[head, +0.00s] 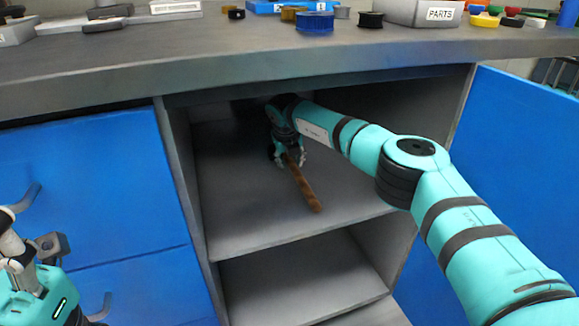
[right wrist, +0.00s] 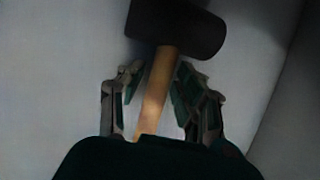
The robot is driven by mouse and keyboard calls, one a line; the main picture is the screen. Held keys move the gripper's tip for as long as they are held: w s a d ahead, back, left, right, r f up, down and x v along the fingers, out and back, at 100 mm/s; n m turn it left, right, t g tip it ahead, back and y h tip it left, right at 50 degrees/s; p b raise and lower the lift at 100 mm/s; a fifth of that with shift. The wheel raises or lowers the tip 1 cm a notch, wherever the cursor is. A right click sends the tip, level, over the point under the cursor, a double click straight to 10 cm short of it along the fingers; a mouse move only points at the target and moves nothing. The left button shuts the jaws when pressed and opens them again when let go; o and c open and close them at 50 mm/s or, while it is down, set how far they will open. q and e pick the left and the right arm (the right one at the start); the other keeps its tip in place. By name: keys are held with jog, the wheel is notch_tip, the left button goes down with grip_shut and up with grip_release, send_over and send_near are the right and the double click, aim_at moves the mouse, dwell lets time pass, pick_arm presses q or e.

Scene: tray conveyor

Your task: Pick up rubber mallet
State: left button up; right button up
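The rubber mallet has a wooden handle (head: 304,188) and lies on the upper shelf inside the open cabinet. In the right wrist view its black head (right wrist: 176,27) is at the top, with the handle (right wrist: 158,92) running down from it. My right gripper (head: 289,160) is inside the cabinet at the mallet. In the right wrist view its fingers (right wrist: 160,75) stand on both sides of the handle, with a gap on the left side. The mallet head is hidden in the head view. My left gripper (head: 22,256) shows only partly at the lower left.
The cabinet's upper shelf (head: 240,205) is otherwise bare, with an empty lower shelf (head: 300,275) below. The blue door (head: 520,150) stands open at right. Blue drawers (head: 90,180) are at left. The worktop (head: 230,45) above holds trays, spools and a PARTS box (head: 425,12).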

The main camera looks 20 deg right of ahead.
grip_shut()
jog(key=shift+r, duration=0.15)
dwell(0.4)
